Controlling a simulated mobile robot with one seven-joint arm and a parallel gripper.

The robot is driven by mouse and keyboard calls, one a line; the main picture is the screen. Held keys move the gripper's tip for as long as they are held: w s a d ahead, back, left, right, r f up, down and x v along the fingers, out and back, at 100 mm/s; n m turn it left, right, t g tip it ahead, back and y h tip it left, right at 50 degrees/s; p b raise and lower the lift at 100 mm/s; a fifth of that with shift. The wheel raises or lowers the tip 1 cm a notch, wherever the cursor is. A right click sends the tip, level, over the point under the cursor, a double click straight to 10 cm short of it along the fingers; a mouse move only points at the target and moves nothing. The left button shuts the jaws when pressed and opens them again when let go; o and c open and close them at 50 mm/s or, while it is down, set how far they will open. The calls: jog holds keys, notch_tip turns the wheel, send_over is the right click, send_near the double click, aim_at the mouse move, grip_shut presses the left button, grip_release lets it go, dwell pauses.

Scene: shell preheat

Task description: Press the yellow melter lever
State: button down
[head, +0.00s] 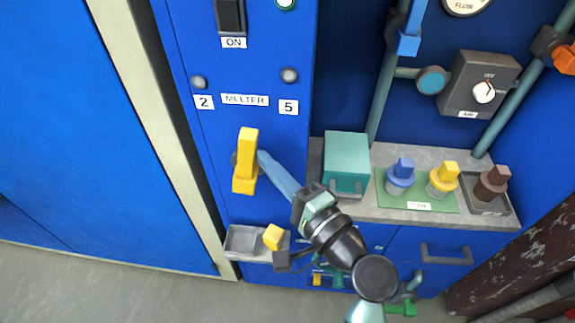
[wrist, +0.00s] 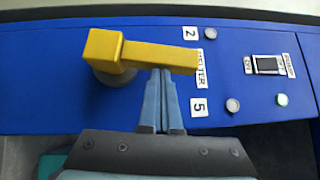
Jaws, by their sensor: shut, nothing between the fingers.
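The yellow melter lever (head: 246,160) is on the blue panel below the MELTER label (head: 244,100) in the head view. It stands roughly upright, with its thicker block at the lower end. In the wrist view the lever (wrist: 150,52) lies across the picture, with its round grey pivot behind the block. My gripper (head: 262,156) is shut and empty, its blue fingertips right beside the lever's right side. In the wrist view the fingertips (wrist: 160,74) are together at the lever's edge. I cannot tell whether they touch it.
An ON switch (head: 231,15) and labels 2 and 5 are above the lever. A grey tray (head: 243,240) and a yellow cube (head: 273,237) are below. A teal box (head: 346,155) and blue, yellow and brown-topped items stand on the counter to the right. Pipes run up the right wall.

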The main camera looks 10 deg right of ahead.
aim_at(242, 152)
jog(key=a+r+n+g+p, duration=0.1)
jog(key=p, duration=0.2)
jog(key=a+r+n+g+h+p, duration=0.1)
jog(key=p, duration=0.2)
jog(key=shift+w+a+r+n, duration=0.25)
jog(key=shift+w+n, duration=0.1)
jog(key=shift+n, duration=0.05)
jog(key=a+n+g+h+p, duration=0.1)
jog(key=p, duration=0.2)
jog(key=shift+w+a+r, duration=0.1)
jog(key=shift+w+a, duration=0.05)
jog(key=p, duration=0.1)
jog(key=a+n+g+h+p, duration=0.1)
jog(key=a+p, duration=0.1)
jog(key=shift+w+f+h+p, duration=0.25)
jog(key=shift+h+p, duration=0.1)
jog(key=shift+h, duration=0.05)
jog(key=shift+w+a+f+p, duration=0.1)
jog(key=shift+a+f+p, duration=0.15)
jog(key=shift+a+p, duration=0.25)
